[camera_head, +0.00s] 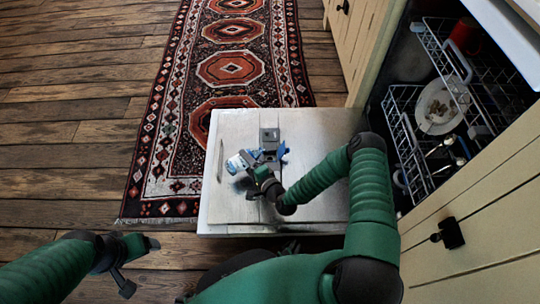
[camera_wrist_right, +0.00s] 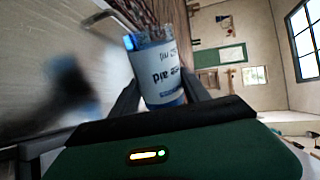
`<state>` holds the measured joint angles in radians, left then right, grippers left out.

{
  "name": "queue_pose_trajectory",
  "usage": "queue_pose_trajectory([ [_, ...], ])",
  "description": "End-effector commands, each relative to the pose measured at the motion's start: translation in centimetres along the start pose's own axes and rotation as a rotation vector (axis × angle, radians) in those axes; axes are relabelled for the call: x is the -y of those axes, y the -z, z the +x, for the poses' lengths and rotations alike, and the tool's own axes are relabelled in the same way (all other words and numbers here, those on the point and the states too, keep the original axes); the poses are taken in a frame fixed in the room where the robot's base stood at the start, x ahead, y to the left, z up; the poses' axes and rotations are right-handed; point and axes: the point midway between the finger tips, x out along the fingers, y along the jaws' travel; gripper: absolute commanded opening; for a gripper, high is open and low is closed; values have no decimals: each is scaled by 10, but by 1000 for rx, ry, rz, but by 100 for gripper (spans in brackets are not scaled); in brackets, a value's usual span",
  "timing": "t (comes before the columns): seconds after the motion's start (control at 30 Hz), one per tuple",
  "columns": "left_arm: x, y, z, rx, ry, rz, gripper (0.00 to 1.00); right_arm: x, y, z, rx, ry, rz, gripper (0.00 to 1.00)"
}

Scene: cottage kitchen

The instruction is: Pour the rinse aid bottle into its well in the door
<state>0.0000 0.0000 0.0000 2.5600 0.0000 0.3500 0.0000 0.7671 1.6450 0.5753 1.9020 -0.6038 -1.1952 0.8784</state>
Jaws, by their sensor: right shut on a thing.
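The rinse aid bottle (camera_head: 238,163), white-labelled with blue liquid, lies tilted well over above the open dishwasher door (camera_head: 235,200). My right gripper (camera_head: 258,158) is shut on it. No stream is visible. My left gripper (camera_head: 140,265) is open and empty, over the floor.
The dishwasher racks (camera_head: 415,150) at the right hold a plate (camera_head: 437,108) and a red item (camera_head: 464,36). Cream cabinets (camera_head: 490,225) flank it. A patterned rug (camera_head: 228,69) lies on the wooden floor (camera_head: 75,120), which is clear at the left.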

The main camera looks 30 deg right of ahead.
Motion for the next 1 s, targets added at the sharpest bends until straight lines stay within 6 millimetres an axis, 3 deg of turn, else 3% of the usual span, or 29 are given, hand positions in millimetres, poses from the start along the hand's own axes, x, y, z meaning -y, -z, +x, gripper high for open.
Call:
queue_pose_trajectory([
  [0.63,0,0,0,0,0,0,79,1,0,0,3,1,9,4],
  [0.8,0,2,-8,0,0,0,79,-4,-3,-2,-84,-9,-325,4],
  [1.0,0,4,-17,0,0,0,79,-1,3,-3,-122,-11,-462,4],
])
